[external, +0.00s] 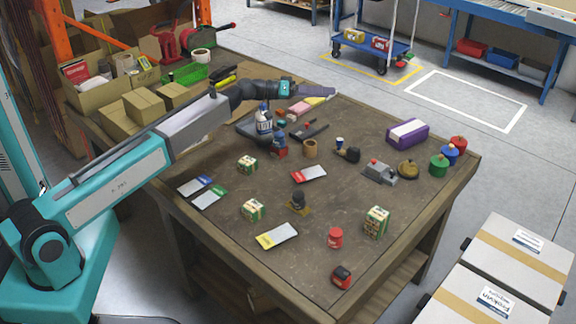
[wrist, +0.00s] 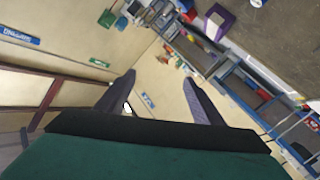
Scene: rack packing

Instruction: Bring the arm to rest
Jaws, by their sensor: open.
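My teal and grey arm (external: 130,177) reaches from the lower left over the far left part of the table. My gripper (external: 322,92) points right above the table's far side, with small items below it. In the wrist view my gripper (wrist: 163,84) shows two dark fingers spread apart with nothing between them. The wrist camera looks out past the table, at a tilt, toward pale surfaces and blue-framed furniture.
The brown table (external: 348,208) bears several cartons, jars and tools. A dark bottle with a white label (external: 264,122) stands close below my arm. Cardboard boxes (external: 143,105) fill the table's left end. A blue cart (external: 372,47) stands beyond.

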